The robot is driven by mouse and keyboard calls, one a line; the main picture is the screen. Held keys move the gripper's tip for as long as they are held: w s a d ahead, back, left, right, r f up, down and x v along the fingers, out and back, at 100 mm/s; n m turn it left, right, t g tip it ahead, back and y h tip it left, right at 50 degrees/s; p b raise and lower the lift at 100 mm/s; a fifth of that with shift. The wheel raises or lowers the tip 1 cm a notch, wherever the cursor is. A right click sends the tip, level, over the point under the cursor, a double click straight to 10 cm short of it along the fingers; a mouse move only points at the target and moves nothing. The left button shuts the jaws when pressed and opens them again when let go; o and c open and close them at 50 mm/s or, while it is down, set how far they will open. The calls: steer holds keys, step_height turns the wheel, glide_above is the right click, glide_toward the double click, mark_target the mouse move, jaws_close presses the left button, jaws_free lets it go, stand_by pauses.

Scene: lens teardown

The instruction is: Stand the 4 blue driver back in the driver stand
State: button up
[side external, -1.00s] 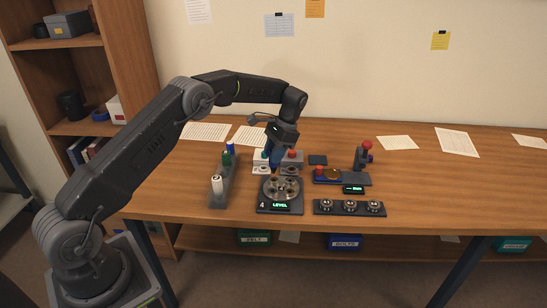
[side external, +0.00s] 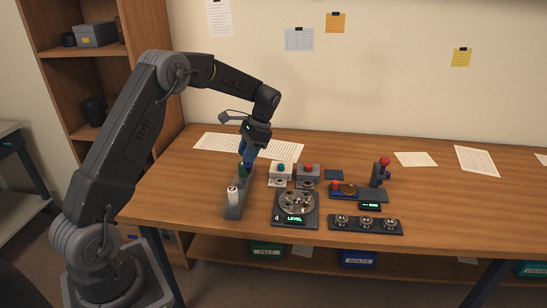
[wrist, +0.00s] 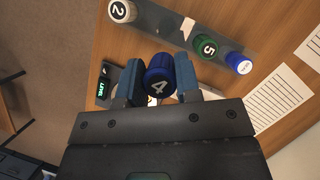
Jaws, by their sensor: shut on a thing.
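My gripper (wrist: 158,84) is shut on the blue driver marked 4 (wrist: 157,76), whose cap shows between the two fingers in the wrist view. In the side view my gripper (side external: 247,156) is above the back part of the driver stand (side external: 235,208); the held driver is hard to make out there. The stand (wrist: 160,27) also shows in the wrist view, apart from the held driver. It holds a white driver marked 2 (wrist: 121,11), a green driver marked 5 (wrist: 205,46) and another blue driver (wrist: 238,63).
A round fixture (side external: 296,203) with a lit LEVEL display stands right of the stand. Boxes with a green (side external: 281,170) and a red button (side external: 308,171) sit behind it. A tray of several metal parts (side external: 365,225) lies at the front right.

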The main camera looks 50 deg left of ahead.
steer(key=shift+s+a+f, duration=0.25)
steer(key=shift+s+f, duration=0.25)
steer(key=shift+f, duration=0.15)
steer(key=shift+s+a+f, duration=0.25)
steer(key=shift+s+f, duration=0.25)
steer(key=shift+f, duration=0.2)
steer(key=shift+s+a+f, duration=0.25)
steer(key=shift+s+f, duration=0.25)
steer(key=shift+f, duration=0.15)
steer(key=shift+f, duration=2)
steer(key=shift+f, duration=0.45)
steer(key=o, duration=1.4)
steer(key=shift+o, duration=0.2)
step_height(320, 180, up, 7)
